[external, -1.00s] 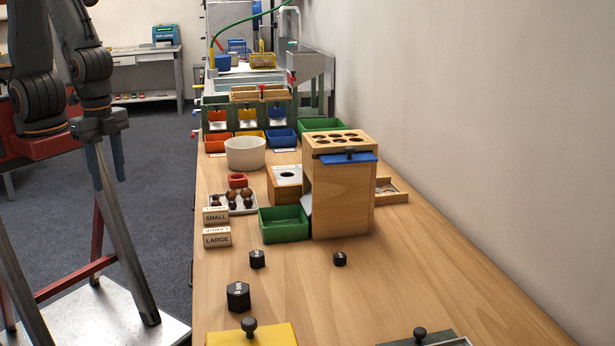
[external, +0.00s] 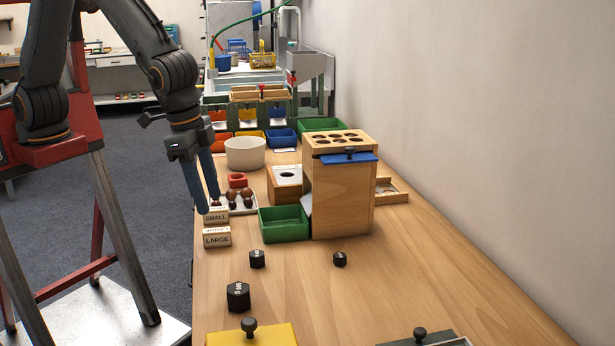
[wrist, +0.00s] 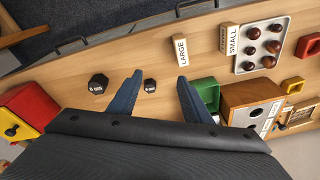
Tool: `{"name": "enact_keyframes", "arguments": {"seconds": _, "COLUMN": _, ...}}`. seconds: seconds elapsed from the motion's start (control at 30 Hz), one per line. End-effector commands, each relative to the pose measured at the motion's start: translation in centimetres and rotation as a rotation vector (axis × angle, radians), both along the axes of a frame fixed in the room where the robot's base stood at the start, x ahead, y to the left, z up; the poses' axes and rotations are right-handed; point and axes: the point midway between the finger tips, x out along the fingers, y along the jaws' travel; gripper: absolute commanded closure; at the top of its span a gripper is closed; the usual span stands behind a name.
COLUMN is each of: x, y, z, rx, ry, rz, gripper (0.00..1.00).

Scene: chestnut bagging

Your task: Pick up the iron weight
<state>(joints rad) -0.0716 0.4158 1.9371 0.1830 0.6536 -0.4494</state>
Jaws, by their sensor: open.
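The wrist view shows the large weight (wrist: 97,84) and one small weight (wrist: 150,86); the third is not visible there. My gripper (external: 208,207) is open and empty at the table's left edge, by the SMALL block. In the wrist view the small weight appears between my blue fingertips (wrist: 160,76), but apart from them.
SMALL (external: 216,216) and LARGE (external: 217,238) blocks stand at the left edge, near a tray of chestnuts (wrist: 246,66). A green bin (external: 284,225) and tall wooden box (external: 343,200) stand behind the weights. A yellow box (external: 252,335) is in front. Table around the weights is clear.

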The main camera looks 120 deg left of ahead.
Motion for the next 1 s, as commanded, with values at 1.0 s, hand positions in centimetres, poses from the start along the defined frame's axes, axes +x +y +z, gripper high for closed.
{"name": "enact_keyframes", "arguments": {"seconds": 1.0, "x": 22.9, "y": 11.7, "z": -8.5, "rx": 0.078, "ry": -0.218, "rz": 0.442, "gripper": 0.55}}
